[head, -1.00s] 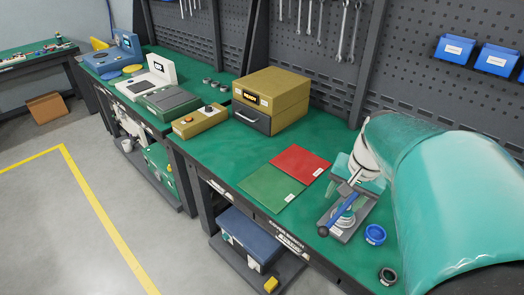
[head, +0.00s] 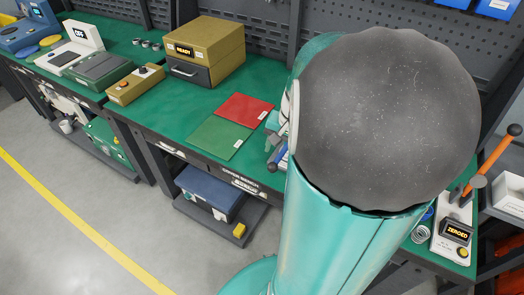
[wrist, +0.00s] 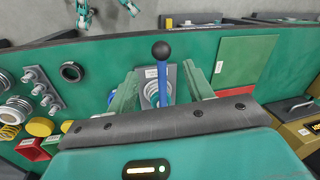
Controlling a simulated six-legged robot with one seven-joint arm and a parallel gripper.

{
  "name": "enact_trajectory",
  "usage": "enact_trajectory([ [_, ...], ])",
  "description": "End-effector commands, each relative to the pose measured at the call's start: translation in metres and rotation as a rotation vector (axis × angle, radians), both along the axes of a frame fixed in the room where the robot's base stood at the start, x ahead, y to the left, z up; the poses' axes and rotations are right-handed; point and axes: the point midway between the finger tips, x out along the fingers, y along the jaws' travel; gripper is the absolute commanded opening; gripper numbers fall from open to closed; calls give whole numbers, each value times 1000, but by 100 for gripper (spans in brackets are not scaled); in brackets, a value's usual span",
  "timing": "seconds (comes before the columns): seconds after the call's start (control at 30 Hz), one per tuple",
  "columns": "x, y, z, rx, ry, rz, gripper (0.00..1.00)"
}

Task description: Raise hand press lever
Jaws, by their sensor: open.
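The hand press shows in the wrist view as a grey base (wrist: 150,88) with a round ringed part. Its blue lever (wrist: 163,84) ends in a black ball knob (wrist: 160,49), which points toward the bench's front edge. My gripper (wrist: 160,72) is open, with one green finger on each side of the lever. I cannot tell whether either finger touches it. In the head view my arm hides most of the press; only a bit of the blue lever (head: 280,158) shows at the arm's left edge.
Green (head: 220,138) and red (head: 245,108) mats lie left of the press. A gold box reading READY (head: 215,45) stands behind. A tester reading ZEROED (head: 456,230) with an orange lever (head: 497,155) stands at right. Rings, fittings and small bins crowd the wrist view's left.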

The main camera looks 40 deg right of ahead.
Motion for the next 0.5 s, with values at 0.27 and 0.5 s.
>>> enact_trajectory([
  [0.27,8,8,-52,5,3,4,52],
  [0.5,12,11,-70,1,0,6,52],
])
